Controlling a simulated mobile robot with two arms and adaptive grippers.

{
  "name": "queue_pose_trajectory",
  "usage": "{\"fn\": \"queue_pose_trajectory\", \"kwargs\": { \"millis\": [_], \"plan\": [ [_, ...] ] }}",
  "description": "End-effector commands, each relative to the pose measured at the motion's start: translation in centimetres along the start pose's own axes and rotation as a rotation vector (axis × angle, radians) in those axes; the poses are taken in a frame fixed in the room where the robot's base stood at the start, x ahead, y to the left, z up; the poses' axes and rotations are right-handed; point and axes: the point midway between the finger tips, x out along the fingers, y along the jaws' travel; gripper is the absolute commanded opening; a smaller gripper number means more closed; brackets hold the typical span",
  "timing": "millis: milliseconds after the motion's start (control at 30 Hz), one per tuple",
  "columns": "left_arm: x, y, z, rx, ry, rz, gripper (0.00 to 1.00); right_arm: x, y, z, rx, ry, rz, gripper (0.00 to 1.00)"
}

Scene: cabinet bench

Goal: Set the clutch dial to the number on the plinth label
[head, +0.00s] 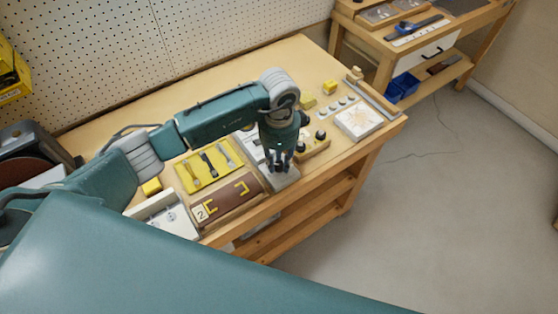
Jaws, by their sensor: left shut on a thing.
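My left gripper (280,166) points straight down over a light grey block (288,183) at the bench's front edge. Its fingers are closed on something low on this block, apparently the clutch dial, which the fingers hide. The dial's setting cannot be read. A white label with the number 2 (201,213) is at the left end of a brown panel with yellow brackets (232,197), left of the gripper. I cannot tell whether this is the plinth label; no other number is readable. My right gripper is not in view.
A yellow mat (188,180) with tools lies left of the gripper. A white box (163,213) stands farther left. A wooden block with black knobs (313,145) is close on the right, then a pale square plate (360,123).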

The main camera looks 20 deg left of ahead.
Motion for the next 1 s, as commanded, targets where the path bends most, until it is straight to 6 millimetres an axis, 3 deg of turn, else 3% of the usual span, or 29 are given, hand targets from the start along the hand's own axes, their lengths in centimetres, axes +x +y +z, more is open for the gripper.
{"fn": "queue_pose_trajectory", "kwargs": {
  "millis": [167,200,267,667,1000],
  "plan": [
    [-0.3,-0.4,0.0,-0.002,0.002,-0.009,0.0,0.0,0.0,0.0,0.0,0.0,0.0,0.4],
    [-0.3,-0.4,0.0,-0.002,0.002,-0.009,0.32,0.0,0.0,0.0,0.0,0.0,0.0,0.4],
    [-0.3,-0.3,0.0,-0.002,0.002,-0.008,0.43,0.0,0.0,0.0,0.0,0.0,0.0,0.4],
    [-0.9,-0.2,0.0,0.001,0.002,-0.005,0.43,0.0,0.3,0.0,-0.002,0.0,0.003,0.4],
    [-7.7,-0.2,0.0,0.001,0.003,-0.007,0.43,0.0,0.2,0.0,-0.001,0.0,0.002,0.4]
  ]
}}
